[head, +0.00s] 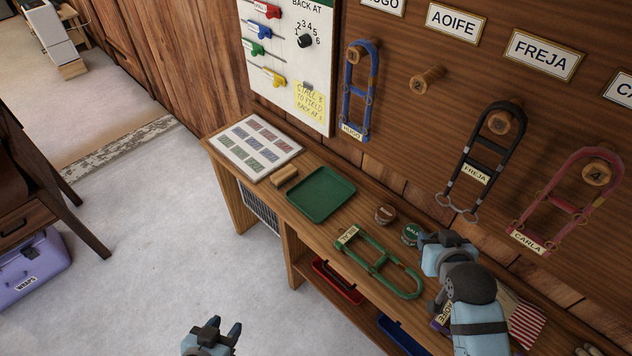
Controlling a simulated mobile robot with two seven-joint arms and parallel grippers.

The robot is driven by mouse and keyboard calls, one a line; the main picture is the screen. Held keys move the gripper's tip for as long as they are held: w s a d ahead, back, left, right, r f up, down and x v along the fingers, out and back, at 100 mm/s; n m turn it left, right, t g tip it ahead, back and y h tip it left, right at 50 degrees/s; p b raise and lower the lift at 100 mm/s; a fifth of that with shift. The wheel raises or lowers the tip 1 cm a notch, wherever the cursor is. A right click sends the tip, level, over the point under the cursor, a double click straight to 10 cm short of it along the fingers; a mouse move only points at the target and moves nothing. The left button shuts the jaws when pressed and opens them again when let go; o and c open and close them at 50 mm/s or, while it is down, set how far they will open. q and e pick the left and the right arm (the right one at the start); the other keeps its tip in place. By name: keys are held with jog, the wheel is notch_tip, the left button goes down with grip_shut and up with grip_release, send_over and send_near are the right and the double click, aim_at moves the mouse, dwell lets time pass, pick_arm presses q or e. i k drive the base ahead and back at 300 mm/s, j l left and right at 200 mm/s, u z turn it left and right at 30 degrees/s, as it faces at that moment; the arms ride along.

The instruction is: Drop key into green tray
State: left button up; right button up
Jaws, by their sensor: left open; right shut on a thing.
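The green tray (320,194) lies flat and empty on the wooden bench, left of centre. My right gripper (439,240) is over the right part of the bench, to the right of the tray and close to a green-lidded tin. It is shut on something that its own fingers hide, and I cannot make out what. I cannot pick out a key in the view. My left gripper (222,328) is open and empty at the bottom edge, low in front of the bench and well away from the tray.
A green halter (375,262), a brown tin (385,214) and the green-lidded tin (411,234) lie between tray and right gripper. A wooden block (285,176) and a card sheet (254,147) sit left of the tray. Halters hang on the wall behind.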

aim_at(327, 192)
jog(key=i+j+z, duration=0.1)
jog(key=i+j, duration=0.35)
jog(key=j, duration=0.2)
jog(key=i+j+z, duration=0.25)
jog(key=i+j, duration=0.15)
jog(key=j, duration=0.25)
